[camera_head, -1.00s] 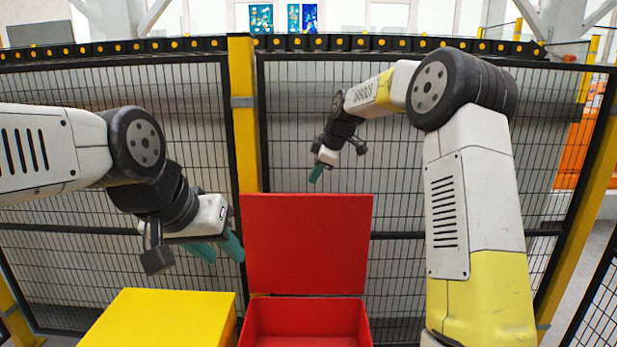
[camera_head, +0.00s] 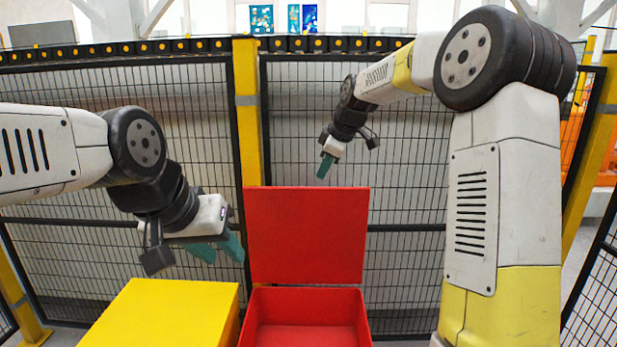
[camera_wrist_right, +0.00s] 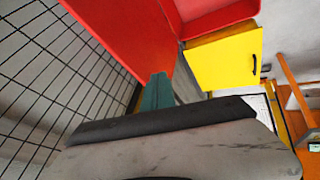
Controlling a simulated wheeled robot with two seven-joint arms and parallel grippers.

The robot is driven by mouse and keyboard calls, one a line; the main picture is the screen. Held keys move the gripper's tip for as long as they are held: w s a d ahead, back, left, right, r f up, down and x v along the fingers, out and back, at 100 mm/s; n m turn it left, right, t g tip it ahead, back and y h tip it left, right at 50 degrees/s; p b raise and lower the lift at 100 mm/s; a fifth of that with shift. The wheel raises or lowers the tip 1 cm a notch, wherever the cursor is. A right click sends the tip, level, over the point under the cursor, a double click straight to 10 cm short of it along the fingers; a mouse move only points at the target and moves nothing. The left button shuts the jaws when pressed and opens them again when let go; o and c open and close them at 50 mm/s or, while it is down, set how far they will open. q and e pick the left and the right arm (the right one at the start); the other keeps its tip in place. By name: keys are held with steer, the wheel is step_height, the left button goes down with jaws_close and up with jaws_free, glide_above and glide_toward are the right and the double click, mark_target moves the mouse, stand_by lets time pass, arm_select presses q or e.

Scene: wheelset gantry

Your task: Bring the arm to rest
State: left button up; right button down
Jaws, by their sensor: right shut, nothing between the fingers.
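My right gripper (camera_head: 326,165) hangs above and behind the raised lid of the red box, in front of the mesh fence. Its teal fingers are together and hold nothing; they also show in the right wrist view (camera_wrist_right: 157,92). My left gripper (camera_head: 218,248) is at the left, above the yellow box. Its two teal fingers are spread apart with nothing between them.
An open red box (camera_head: 305,338) with its lid (camera_head: 307,235) upright stands in front. A black mesh fence (camera_head: 110,100) with a yellow post (camera_head: 247,110) closes off the back.

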steer(key=s+d+r+m, duration=0.2)
steer(key=s, duration=0.3)
steer(key=s+d+r+m, duration=0.2)
steer(key=s, duration=0.4)
steer(key=s+d+f+m, duration=0.2)
steer(key=s+m, duration=0.1)
steer(key=s, duration=0.5)
steer(key=s+d+f+m+h, duration=0.1)
steer(key=s+d+m, duration=0.1)
steer(key=s, duration=0.6)
steer(key=s+d+f+m+t, duration=0.1)
steer(key=s+d+f+m, duration=0.1)
steer(key=s+m, duration=0.3)
steer(key=s, duration=0.3)
steer(key=shift+s+f, duration=0.35)
